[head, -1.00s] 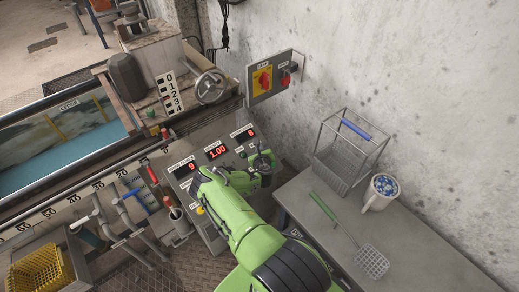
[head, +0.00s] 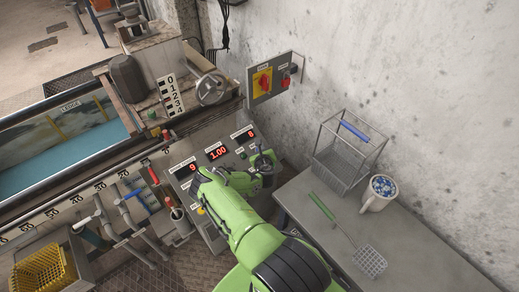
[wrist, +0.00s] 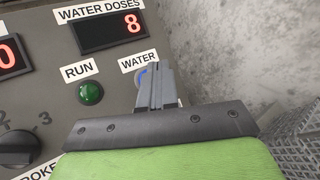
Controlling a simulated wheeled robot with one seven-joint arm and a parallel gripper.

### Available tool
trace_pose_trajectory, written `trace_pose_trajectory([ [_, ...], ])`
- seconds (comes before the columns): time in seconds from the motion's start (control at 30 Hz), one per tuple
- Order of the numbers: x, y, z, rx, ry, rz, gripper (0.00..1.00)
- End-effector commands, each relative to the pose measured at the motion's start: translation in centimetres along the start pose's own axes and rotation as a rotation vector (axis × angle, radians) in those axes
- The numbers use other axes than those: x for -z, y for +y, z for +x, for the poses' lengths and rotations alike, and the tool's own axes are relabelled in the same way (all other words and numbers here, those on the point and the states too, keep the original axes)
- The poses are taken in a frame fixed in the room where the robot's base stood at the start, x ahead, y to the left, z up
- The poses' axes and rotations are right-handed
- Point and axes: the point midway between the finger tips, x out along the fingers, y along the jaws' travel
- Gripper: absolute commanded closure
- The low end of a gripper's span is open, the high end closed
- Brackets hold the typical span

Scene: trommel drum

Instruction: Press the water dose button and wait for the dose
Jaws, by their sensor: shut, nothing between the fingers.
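The blue water button (wrist: 141,77) sits under the WATER label on the grey control panel (wrist: 118,62). My gripper (wrist: 154,68) is shut and empty, with its fingertips over the button. The fingers hide most of the button, so I cannot tell whether it is pushed in. The WATER DOSES display (wrist: 132,22) reads 8 in red. In the head view my gripper (head: 262,155) is at the right side of the panel, below the same display (head: 245,136).
A green RUN button (wrist: 91,93) and a black selector knob (wrist: 16,146) are left of the fingers. A wall box with red switches (head: 273,78) is above the panel.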

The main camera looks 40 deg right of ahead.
Motion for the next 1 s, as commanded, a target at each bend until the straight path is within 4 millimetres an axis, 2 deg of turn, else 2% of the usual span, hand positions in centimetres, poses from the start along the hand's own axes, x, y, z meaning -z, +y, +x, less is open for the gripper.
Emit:
trace_pose_trajectory([
  [0.43, -2.6, -2.4, -3.2, 0.0, 0.001, 0.0, 1.0],
  [1.0, -2.5, -2.5, -3.4, 0.0, 0.0, 0.0, 1.0],
])
